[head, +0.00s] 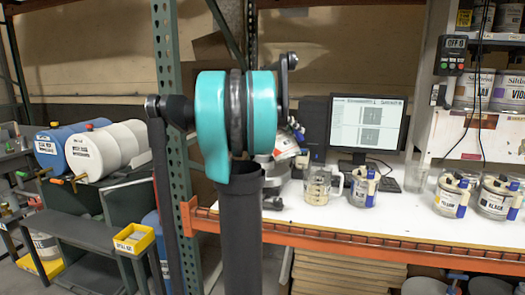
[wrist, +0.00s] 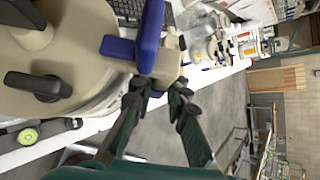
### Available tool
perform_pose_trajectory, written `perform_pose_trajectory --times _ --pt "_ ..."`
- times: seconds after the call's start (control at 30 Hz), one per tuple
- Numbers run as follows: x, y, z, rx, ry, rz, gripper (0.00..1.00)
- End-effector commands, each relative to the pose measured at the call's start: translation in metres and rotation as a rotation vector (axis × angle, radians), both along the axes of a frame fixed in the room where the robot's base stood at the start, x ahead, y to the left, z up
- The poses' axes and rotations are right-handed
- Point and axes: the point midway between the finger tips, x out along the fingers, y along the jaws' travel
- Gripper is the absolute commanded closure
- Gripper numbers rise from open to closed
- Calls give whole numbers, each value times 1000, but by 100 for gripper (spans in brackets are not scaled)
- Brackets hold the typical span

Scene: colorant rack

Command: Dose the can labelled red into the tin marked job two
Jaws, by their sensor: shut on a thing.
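My gripper (wrist: 158,92) is shut on the beige grip of a can with a beige lid (wrist: 55,55), black knobs and a blue lever. In the head view a can with a red-orange label (head: 286,146) is tilted above the bench, partly behind my arm; it appears to be the held can. Its wording is not legible. The gripper is mostly hidden there.
A can with a blue lever (head: 364,187), a clear beaker (head: 418,174), a yellow-labelled can (head: 452,196) and a black-labelled can (head: 495,198) stand along the white bench (head: 395,222). A monitor (head: 367,125) and keyboard are behind. A green rack post (head: 170,140) stands left.

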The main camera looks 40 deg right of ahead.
Motion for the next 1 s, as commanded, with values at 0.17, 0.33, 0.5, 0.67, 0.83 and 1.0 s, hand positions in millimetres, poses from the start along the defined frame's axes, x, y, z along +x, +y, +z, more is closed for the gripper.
perform_pose_trajectory --times 0.17,0.33,0.5,0.67,0.83,1.0 --pt "2 0 2 -3 9 0 100" --pt "3 1 4 -5 17 0 100" --pt "4 1 5 -6 26 0 100" --pt "5 1 6 -7 33 0 100" --pt "6 1 7 -10 41 1 100" --pt "7 1 9 -11 50 1 100"
